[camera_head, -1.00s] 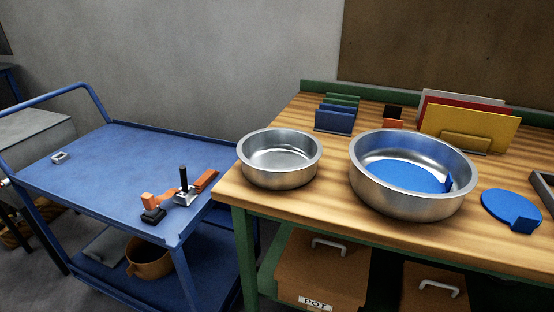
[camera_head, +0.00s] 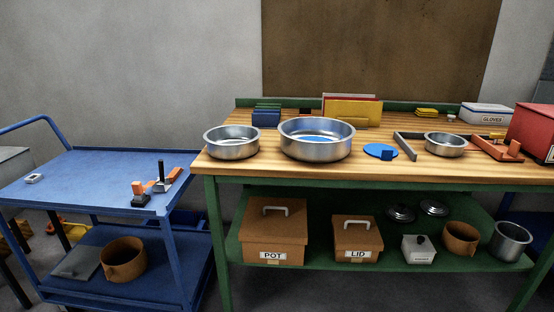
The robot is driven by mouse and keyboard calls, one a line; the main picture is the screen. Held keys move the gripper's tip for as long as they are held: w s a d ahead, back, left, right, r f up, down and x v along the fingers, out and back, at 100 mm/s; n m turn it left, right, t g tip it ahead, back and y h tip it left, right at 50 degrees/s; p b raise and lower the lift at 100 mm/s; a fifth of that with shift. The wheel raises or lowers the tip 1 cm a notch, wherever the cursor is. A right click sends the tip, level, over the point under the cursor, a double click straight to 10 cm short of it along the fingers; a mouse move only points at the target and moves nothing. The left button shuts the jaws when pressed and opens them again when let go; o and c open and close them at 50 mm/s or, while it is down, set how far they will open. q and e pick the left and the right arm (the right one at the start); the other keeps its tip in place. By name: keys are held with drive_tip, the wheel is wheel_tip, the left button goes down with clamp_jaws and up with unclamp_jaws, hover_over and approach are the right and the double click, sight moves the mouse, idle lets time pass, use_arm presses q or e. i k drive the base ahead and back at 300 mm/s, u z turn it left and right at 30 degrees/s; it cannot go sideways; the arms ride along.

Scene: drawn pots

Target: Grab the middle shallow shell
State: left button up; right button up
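Three shallow steel shells stand in a row on the wooden bench top (camera_head: 222,167). The middle shell (camera_head: 316,151) is the largest, and part of a blue piece (camera_head: 318,138) shows inside it. A smaller shell (camera_head: 231,148) stands apart to its left, near the bench's left end. The smallest shell (camera_head: 445,146) stands to the right, between a dark grey angled bar and an orange fixture. All three are upright. Neither of my grippers is in view.
A blue disc with a block (camera_head: 381,151) lies right of the middle shell. Coloured plates (camera_head: 353,111) stand in racks behind it. A red box (camera_head: 534,131) is at the right end. A blue cart (camera_head: 90,180) stands left. The bench's front edge strip is clear.

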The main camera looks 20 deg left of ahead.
sight(237, 141)
drive_tip(key=u, duration=0.8)
drive_tip(key=i, duration=0.6)
drive_tip(key=u, duration=0.6)
